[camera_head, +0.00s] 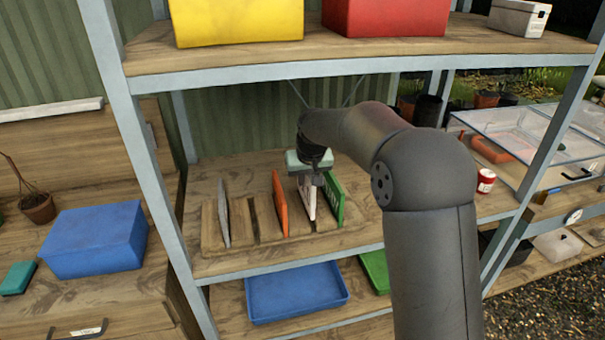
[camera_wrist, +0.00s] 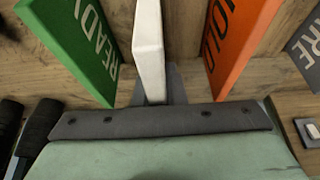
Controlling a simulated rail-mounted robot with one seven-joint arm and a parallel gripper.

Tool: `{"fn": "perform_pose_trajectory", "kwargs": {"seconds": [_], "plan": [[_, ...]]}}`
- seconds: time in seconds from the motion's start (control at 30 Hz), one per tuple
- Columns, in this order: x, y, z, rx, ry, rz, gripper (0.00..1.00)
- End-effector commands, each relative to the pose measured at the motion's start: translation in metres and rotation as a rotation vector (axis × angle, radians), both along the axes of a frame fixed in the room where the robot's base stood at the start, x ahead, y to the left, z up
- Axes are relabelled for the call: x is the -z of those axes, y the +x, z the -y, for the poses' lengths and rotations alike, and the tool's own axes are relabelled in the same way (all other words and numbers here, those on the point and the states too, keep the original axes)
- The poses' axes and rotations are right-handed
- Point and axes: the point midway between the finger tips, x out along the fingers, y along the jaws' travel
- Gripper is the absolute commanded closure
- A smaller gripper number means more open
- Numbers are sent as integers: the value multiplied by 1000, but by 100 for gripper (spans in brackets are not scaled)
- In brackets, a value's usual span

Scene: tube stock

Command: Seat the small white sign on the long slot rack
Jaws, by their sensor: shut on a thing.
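The small white sign (camera_head: 308,200) is upright between the orange sign and the green sign, over the long wooden slot rack (camera_head: 262,236). My gripper (camera_head: 314,180) is above it and shut on its upper part. In the wrist view, the white sign (camera_wrist: 149,48) stands edge-on in front of my gripper (camera_wrist: 158,88). I cannot tell whether its lower edge is inside a slot or just above it. Part of the rack behind the signs and the far fingertip are hidden.
A green sign (camera_head: 334,200), lettered "READY", stands close on the white sign's right. An orange sign (camera_head: 281,203) stands to its left, and a grey sign (camera_head: 223,212) farther left. Shelf posts and the upper shelf (camera_head: 350,60) frame the space. A blue tray (camera_head: 296,292) lies below.

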Motion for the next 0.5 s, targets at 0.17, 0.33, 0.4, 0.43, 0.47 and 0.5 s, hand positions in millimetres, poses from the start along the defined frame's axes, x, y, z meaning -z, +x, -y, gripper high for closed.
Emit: {"fn": "perform_pose_trajectory", "kwargs": {"seconds": [0.17,0.33,0.4,0.43,0.47,0.5], "plan": [[7,0,0,0,0,0,100],[15,0,0,0,0,0,100],[18,0,0,0,0,0,100],[20,0,0,0,0,0,100],[21,0,0,0,0,0,100],[23,0,0,0,0,1,100]]}}
